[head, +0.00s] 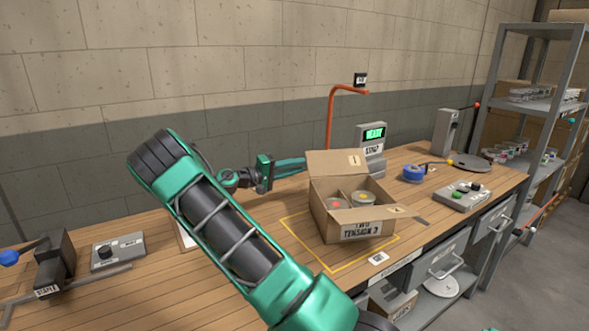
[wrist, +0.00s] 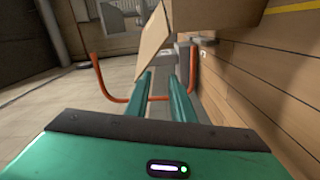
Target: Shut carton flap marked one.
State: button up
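The open carton (head: 348,228) stands on the bench inside a yellow outline. Its flap marked 1 (head: 333,163) stands raised along the back edge. A second flap marked 2 (head: 372,214) sticks outward at the front. Two round cans (head: 363,198) sit inside. My gripper (head: 304,165) reaches from the left, its tips close to the left edge of flap 1; I cannot tell if they touch. In the wrist view, my two green fingers (wrist: 163,85) are apart with nothing between them, and a brown flap (wrist: 154,34) and the carton (wrist: 195,12) are above them.
An orange bent post (head: 331,115) rises behind the carton, beside a grey box reading READY (head: 372,138). A blue roll (head: 413,173) and a button box (head: 462,197) are on the right. A dial box (head: 118,251) is on the left.

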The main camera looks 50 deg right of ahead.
jog(key=shift+d, duration=0.1)
grip_shut()
dwell(1.3)
grip_release()
jog(key=s+r+v, duration=0.1)
jog(key=v, duration=1.1)
jog(key=shift+a, duration=0.25)
dwell(0.9)
jog(key=shift+a, duration=0.1)
dwell(0.3)
jog(key=v, duration=1)
jog(key=shift+a, duration=0.3)
